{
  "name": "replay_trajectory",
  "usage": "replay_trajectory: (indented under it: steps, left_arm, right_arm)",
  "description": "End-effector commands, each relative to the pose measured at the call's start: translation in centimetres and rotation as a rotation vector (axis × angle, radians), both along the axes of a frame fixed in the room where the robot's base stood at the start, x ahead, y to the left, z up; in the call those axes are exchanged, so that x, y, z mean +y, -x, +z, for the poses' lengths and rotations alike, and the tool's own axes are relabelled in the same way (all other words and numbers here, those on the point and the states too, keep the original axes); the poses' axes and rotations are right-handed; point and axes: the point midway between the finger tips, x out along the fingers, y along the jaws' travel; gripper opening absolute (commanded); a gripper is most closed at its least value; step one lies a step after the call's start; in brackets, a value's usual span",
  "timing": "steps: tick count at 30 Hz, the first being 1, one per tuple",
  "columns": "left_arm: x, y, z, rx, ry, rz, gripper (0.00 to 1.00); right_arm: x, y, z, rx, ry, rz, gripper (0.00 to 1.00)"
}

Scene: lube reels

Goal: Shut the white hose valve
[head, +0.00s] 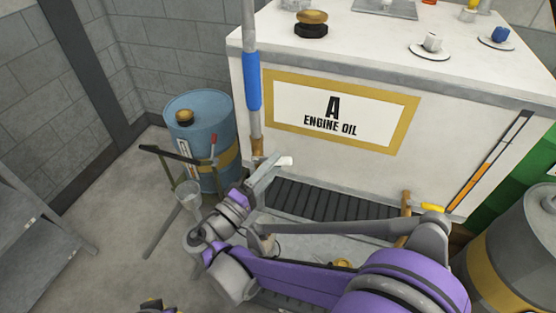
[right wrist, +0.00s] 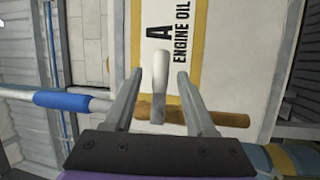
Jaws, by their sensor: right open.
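The white valve lever (right wrist: 160,70) stands on a brass-coloured fitting (right wrist: 215,117) at the end of a hose pipe with a blue sleeve (right wrist: 62,100). In the right wrist view the lever points crosswise to the pipe. In the head view its white end (head: 286,161) shows by the lower end of the pipe (head: 252,85). My right gripper (head: 270,170) is open, with one finger on each side of the lever. Gaps show between lever and fingers in the right wrist view. My left gripper is not in view.
A white cabinet (head: 300,60) labelled "A ENGINE OIL" stands behind the pipe. A blue drum (head: 210,125) stands to its left behind a dark cart frame (head: 178,153). A grey drum (head: 515,250) is at the right. Bare floor (head: 110,265) lies at the lower left.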

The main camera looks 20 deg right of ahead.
Motion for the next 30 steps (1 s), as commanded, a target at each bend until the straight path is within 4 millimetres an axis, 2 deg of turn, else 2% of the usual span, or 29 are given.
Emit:
replay_trajectory:
  steps: [1, 6, 12, 17, 30]
  left_arm:
    - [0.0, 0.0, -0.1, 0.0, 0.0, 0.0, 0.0]
    - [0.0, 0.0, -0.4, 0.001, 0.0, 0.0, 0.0]
    - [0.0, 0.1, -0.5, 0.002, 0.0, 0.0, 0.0]
    - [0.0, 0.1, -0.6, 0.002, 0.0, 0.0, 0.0]
    - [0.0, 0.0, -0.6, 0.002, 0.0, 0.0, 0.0]
  right_arm:
    - [1.1, 0.6, -0.3, 0.0, -0.002, 0.006, 0.56]
    - [3.8, 2.7, -0.9, 0.0, -0.001, 0.004, 0.56]
    - [5.9, 4.4, -1.3, 0.0, 0.0, 0.001, 0.56]
    - [6.4, 4.8, -1.4, 0.001, 0.001, 0.001, 0.56]
    - [6.4, 4.8, -1.4, 0.001, 0.001, 0.0, 0.56]
